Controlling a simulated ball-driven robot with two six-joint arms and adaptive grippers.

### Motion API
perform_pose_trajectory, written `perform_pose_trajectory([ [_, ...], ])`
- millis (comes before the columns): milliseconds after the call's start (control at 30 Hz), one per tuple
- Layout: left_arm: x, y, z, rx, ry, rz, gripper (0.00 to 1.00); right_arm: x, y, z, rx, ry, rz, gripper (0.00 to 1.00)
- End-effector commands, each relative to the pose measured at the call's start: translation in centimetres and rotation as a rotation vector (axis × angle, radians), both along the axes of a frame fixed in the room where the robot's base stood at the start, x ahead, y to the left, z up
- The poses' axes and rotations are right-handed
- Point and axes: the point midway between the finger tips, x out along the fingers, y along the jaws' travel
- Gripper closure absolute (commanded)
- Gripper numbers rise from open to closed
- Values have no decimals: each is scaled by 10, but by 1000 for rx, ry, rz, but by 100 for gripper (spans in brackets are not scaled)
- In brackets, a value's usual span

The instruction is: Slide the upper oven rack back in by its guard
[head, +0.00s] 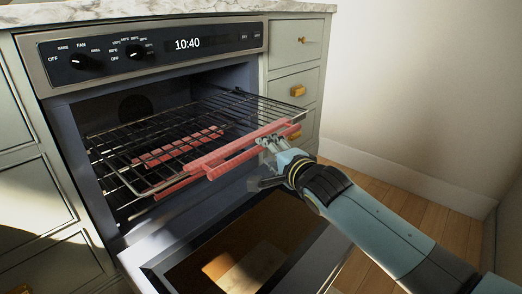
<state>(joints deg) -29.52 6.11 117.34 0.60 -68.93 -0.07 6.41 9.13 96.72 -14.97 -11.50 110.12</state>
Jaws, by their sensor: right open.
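The upper oven rack (232,103) is a wire grid that sticks out of the open oven toward me. A red guard (228,156) runs along its front edge. My right gripper (265,158) is open at the right part of this guard, with its fingers close to the red bar. I cannot tell whether the fingers touch it. My left gripper is not in view.
The oven door (230,245) is folded down below the rack. Another red strip (180,146) shows through the wires, deeper in the oven. Drawers with brass knobs (298,90) stand right of the oven. Wooden floor (400,195) is clear at the right.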

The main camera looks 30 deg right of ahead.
Motion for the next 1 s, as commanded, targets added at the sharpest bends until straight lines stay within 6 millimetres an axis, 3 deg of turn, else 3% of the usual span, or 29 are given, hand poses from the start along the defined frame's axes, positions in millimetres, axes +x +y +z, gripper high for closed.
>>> perform_pose_trajectory([
  [100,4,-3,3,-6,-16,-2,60,22,-1,-7,0,1,0,57],
  [267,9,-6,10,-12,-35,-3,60,40,-2,-10,0,1,0,57],
  [633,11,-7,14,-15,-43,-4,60,46,-3,-10,0,1,0,57],
  [933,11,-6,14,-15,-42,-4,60,46,-3,-10,0,1,0,96],
  [1000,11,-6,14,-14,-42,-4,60,46,-3,-10,0,2,0,100],
])
